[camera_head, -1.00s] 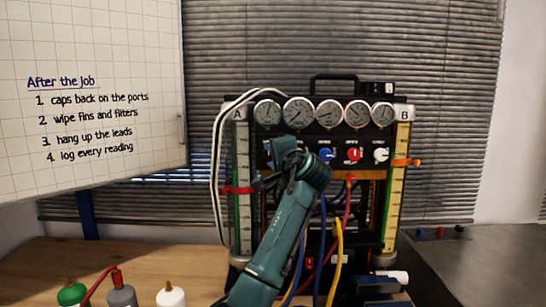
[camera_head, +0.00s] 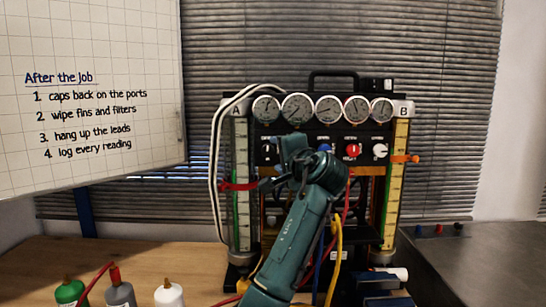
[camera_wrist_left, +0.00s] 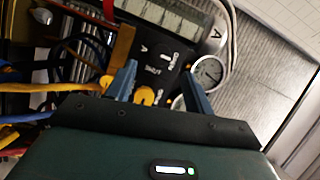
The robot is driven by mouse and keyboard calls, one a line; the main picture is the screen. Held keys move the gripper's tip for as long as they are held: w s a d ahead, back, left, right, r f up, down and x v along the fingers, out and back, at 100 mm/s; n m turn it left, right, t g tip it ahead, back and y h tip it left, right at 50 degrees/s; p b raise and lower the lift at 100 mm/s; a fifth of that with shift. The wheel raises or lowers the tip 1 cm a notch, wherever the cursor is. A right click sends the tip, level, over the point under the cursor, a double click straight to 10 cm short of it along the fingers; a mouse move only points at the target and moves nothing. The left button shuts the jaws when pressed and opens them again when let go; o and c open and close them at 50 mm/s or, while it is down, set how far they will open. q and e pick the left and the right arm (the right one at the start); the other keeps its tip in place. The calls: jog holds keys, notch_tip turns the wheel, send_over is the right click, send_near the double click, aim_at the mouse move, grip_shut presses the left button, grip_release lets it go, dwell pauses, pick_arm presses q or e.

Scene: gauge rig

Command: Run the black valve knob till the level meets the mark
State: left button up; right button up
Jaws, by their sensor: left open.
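The black valve knob (camera_head: 267,151) with a white pointer is at the left end of the knob row on the rig's black panel. In the left wrist view, the black knob (camera_wrist_left: 165,48) seems to lie just beyond my fingertips. My left gripper (camera_wrist_left: 160,70) is open and empty in front of the panel. A yellow knob (camera_wrist_left: 146,96) shows between its fingers; I see no contact. Gauge tube A (camera_head: 242,200) holds a green column near a red marker (camera_head: 238,187). The exact level is too small to read. Tube B (camera_head: 396,190) has an orange marker (camera_head: 404,159). My right gripper is out of view.
Blue (camera_head: 325,148), red (camera_head: 352,150) and white (camera_head: 380,150) knobs sit right of my arm. Round gauges (camera_head: 297,108) line the top. Hoses and cables (camera_head: 336,250) hang low in front. Bottles (camera_head: 121,293) stand at front left. A whiteboard (camera_head: 90,100) hangs left.

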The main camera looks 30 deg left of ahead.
pick_arm(q)
jog(key=b+v, duration=0.1)
jog(key=v, duration=0.7)
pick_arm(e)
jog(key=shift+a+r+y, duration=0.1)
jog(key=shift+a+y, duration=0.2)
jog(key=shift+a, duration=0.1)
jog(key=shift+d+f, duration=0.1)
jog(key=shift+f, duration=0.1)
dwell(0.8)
